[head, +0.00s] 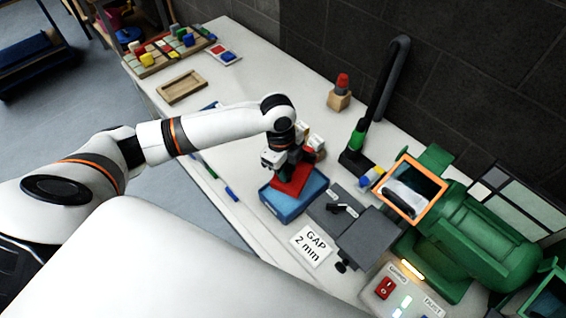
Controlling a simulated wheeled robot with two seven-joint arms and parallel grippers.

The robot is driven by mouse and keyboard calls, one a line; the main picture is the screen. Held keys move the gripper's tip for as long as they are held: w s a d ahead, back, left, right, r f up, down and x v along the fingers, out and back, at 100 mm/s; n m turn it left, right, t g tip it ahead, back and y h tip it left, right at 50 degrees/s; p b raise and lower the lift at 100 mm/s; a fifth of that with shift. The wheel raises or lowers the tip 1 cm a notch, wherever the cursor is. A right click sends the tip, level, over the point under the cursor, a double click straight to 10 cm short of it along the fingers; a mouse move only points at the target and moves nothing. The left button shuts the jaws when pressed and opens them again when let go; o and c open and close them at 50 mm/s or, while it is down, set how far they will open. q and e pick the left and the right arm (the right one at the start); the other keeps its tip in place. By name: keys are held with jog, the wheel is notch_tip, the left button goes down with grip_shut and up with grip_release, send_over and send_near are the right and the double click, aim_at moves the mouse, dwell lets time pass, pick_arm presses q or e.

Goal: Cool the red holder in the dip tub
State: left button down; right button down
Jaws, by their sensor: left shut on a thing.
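The dip tub (268,208) is a blue box of bluish water on the white bench, left of a grey metal plate. The red holder (294,181) is at the tub's opening, over or in the water; how deep it sits I cannot tell. My left gripper (287,160) points down above the tub and is shut on the red holder. Its fingertips are partly hidden by the wrist and the holder. My right gripper is not in view.
A green grinder (485,240) with an orange-framed guard (437,199) stands to the right. A "GAP 2 mm" card (311,245) lies in front. A black curved lamp or hose (388,90) rises behind. A wooden tray (181,87) and coloured tile bins lie further left.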

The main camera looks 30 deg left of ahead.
pick_arm(q)
jog(key=m, duration=0.1)
jog(key=f+m, duration=0.1)
jog(key=a+m+p, duration=0.1)
jog(key=shift+w+f, duration=0.15)
jog(key=shift+w, duration=0.15)
jog(key=shift+a+f+m+g, duration=0.15)
jog(key=shift+f+m+g, duration=0.15)
jog(key=shift+m, duration=0.5)
jog(key=shift+r+p, duration=0.1)
jog(key=shift+p, duration=0.25)
jog(key=b, duration=0.6)
send_over(283, 200)
jog(key=shift+w+f, duration=0.1)
jog(key=shift+f, duration=4.95)
jog(key=c, duration=1)
grip_release()
